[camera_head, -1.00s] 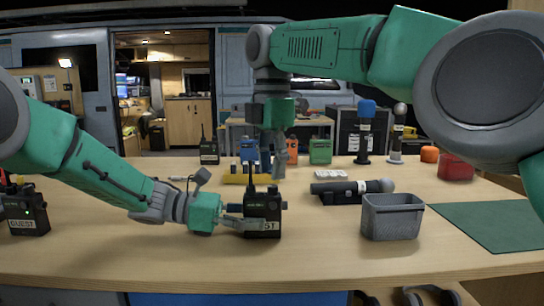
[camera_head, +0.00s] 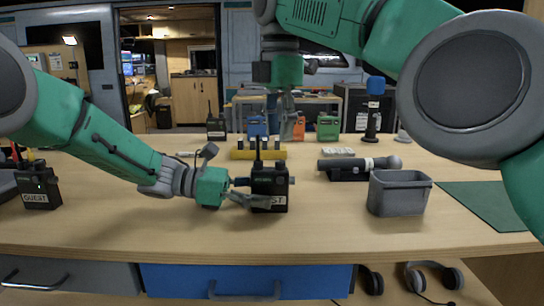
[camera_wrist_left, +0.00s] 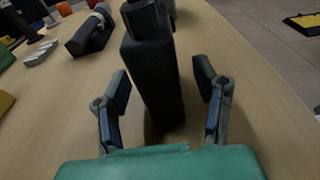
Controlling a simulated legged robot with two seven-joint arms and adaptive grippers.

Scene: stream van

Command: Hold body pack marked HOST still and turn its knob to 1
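The black HOST body pack (camera_head: 269,185) stands upright on the table in the head view; only "ST" of its label shows, because a finger covers the rest. A small knob-like part (camera_head: 291,180) sticks out at its right side. My left gripper (camera_head: 250,198) is at the pack's lower left. In the left wrist view the pack (camera_wrist_left: 152,80) stands between the fingers of my left gripper (camera_wrist_left: 163,88). The fingers are apart, with a clear gap on the right and a narrow one on the left. My right gripper (camera_head: 286,128) hangs above and behind the pack, pointing down; its finger opening is unclear.
A grey bin (camera_head: 398,194) and a microphone (camera_head: 360,164) in a black holder stand to the right. The GUEST pack (camera_head: 39,188) is at far left. A yellow item (camera_head: 258,152) lies behind the HOST pack. The table front (camera_head: 130,235) is clear.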

